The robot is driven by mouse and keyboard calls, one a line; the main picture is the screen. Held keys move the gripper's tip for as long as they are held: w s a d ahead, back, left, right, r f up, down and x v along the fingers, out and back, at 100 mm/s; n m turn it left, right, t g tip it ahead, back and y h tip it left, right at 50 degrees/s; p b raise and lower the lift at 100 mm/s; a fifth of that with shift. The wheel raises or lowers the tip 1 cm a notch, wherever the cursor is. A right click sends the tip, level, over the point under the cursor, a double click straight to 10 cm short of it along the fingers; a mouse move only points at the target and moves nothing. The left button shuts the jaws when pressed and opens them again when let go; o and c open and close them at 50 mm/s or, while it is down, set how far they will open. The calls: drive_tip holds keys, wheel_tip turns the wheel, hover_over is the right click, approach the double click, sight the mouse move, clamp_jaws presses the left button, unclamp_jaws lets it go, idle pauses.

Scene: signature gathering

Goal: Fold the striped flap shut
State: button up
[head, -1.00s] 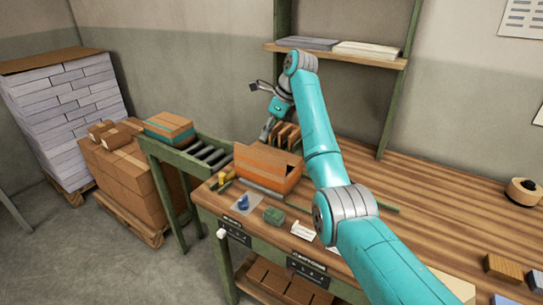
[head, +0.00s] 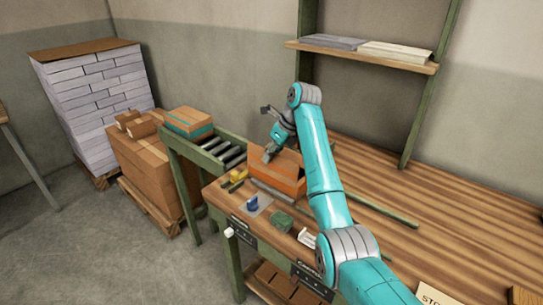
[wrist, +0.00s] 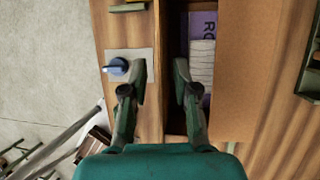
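An orange-brown cardboard box (head: 283,182) stands on the bench's left part in the head view. In the wrist view its dark opening (wrist: 176,110) shows a purple item (wrist: 203,24) and a pale stack (wrist: 202,62) inside. A wide plain brown cardboard panel (wrist: 248,70) lies right of the opening. I cannot make out stripes on any flap from here. My gripper (wrist: 161,72) is open and empty, its two fingers apart over the box's left edge. In the head view my gripper (head: 268,155) is at the box's upper left, partly covering it; contact cannot be told.
A blue object (wrist: 116,66) on a pale sheet lies left of the box. A green block (head: 281,221) is in front. A roller conveyor (head: 222,152) adjoins the bench's left end. The wooden bench top (head: 420,220) to the right is largely clear.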

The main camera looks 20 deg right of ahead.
drive_tip(key=shift+x, duration=0.85)
clamp_jaws()
drive_tip(key=shift+d, duration=0.1)
drive_tip(key=shift+w+d+m+g+y, duration=0.3)
drive_tip(key=shift+g+y, duration=0.3)
drive_tip(key=shift+y, duration=0.3)
drive_tip(key=shift+w+d+f+g+y, duration=0.1)
drive_tip(key=shift+d+f+g+y, duration=0.1)
drive_tip(key=shift+g+y, duration=0.5)
drive_tip(key=shift+w+d+f+m+y, duration=0.15)
drive_tip(key=shift+m+y, duration=0.25)
drive_tip(key=shift+y, duration=0.4)
